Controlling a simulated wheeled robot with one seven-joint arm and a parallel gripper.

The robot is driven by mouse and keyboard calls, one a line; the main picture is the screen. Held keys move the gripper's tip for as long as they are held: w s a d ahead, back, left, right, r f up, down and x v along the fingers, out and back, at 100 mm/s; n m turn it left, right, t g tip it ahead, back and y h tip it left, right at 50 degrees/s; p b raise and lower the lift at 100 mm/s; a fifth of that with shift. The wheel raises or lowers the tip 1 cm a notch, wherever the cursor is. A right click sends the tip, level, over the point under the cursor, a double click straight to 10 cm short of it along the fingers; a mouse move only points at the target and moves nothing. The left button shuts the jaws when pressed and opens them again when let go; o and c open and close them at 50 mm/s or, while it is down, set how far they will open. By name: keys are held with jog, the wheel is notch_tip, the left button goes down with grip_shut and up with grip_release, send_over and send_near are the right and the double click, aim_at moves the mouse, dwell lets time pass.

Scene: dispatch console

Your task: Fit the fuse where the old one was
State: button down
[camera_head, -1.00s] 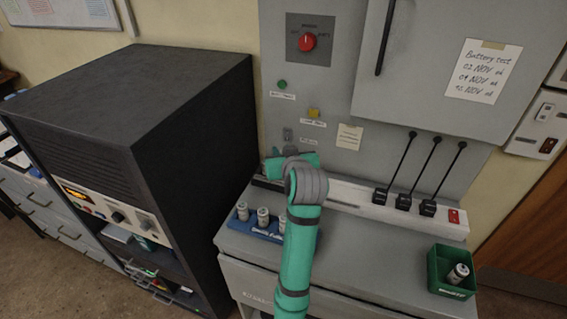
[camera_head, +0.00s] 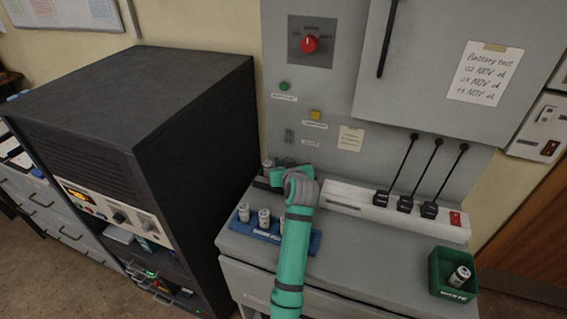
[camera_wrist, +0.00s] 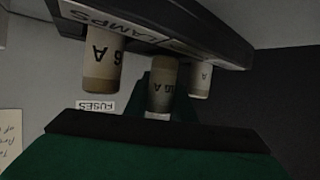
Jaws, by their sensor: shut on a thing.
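My gripper (camera_wrist: 160,100) is shut on a cream fuse (camera_wrist: 162,85) with a rating ending in "A"; its lower end looks pale. The black fuse block (camera_wrist: 225,40), partly labelled "LAMPS", crosses the top of the wrist view. The held fuse meets its edge between a "6 A" fuse (camera_wrist: 103,62) and another fuse (camera_wrist: 200,78). I cannot tell whether it is seated. In the head view my gripper (camera_head: 283,176) is at the block (camera_head: 262,184), at the left back of the console desk; my arm hides most of the block and the held fuse. One fuse (camera_head: 267,166) shows at its left.
A blue rack (camera_head: 268,236) with several pale fuses stands in front of the block. A green bin (camera_head: 438,272) with a loose fuse (camera_head: 459,275) is at the desk's right. A white power strip (camera_head: 345,197) with black plugs lies along the back. A black cabinet (camera_head: 190,110) stands left.

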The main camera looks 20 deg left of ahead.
jog(key=shift+f, duration=0.6)
jog(key=c, duration=1.5)
grip_release()
jog(key=shift+r, duration=0.2)
jog(key=v, duration=1.2)
jog(key=shift+r, duration=0.4)
